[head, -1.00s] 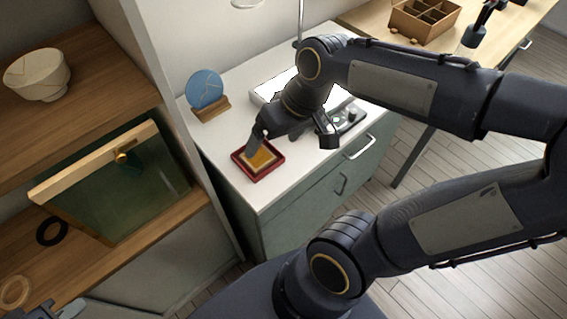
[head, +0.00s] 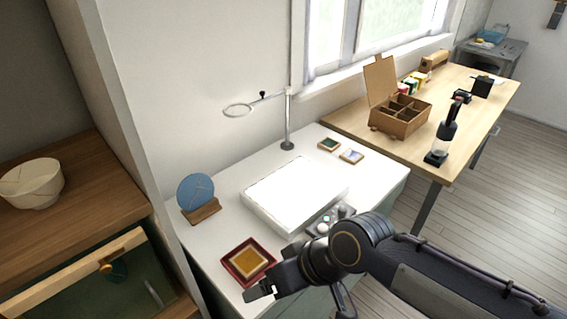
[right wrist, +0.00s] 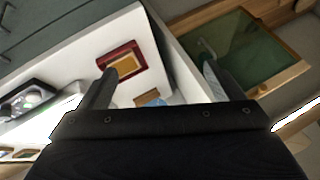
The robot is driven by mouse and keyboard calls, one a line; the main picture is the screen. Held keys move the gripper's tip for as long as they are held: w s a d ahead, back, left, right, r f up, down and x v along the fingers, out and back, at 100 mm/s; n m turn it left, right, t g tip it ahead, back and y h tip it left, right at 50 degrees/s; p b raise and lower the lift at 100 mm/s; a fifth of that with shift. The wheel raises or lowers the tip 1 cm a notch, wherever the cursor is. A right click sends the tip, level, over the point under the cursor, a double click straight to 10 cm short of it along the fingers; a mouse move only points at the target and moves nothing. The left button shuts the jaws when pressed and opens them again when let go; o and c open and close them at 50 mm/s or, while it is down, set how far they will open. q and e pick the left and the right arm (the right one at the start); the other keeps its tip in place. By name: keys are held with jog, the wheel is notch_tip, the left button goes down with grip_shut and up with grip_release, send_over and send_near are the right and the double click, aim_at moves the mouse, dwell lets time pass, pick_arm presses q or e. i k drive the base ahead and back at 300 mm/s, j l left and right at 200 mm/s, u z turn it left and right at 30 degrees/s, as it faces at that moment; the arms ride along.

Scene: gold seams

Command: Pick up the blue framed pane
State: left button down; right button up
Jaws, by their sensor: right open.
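Two small wood-framed panes lie at the back of the white cabinet top, right of the lamp post. The nearer one, with a pale bluish face, looks like the blue framed pane (head: 351,156); the other framed pane (head: 329,144) is darker and greenish. My right gripper (head: 262,289) is open and empty at the cabinet's front edge, beside a red tray (head: 236,268) and well apart from the blue pane. In the right wrist view my open right gripper (right wrist: 158,72) has the red tray (right wrist: 137,52) between its fingers. My left gripper is not in view.
An amber pane (head: 248,263) lies in the red tray. A lit white panel (head: 293,192), a control box (head: 330,218) and a ring lamp's post (head: 287,120) stand near the framed panes. A blue disc (head: 195,190) stands at left. A compartment box (head: 399,115) is on the wooden table.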

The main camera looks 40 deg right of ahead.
aim_at(351, 156)
jog(key=k+z, duration=0.1)
jog(key=z, duration=1.75)
jog(key=u, duration=0.4)
jog(key=i+l+u, duration=0.15)
jog(key=u, duration=0.25)
jog(key=l+u, duration=0.1)
jog(key=u, duration=0.25)
jog(key=l+u, duration=0.15)
jog(key=u, duration=0.25)
jog(key=l+u, duration=0.45)
jog(key=l, duration=0.45)
jog(key=l+u, duration=0.4)
jog(key=l, duration=0.9)
jog(key=k+l, duration=0.15)
jog(key=l, duration=0.7)
jog(key=k+u, duration=0.05)
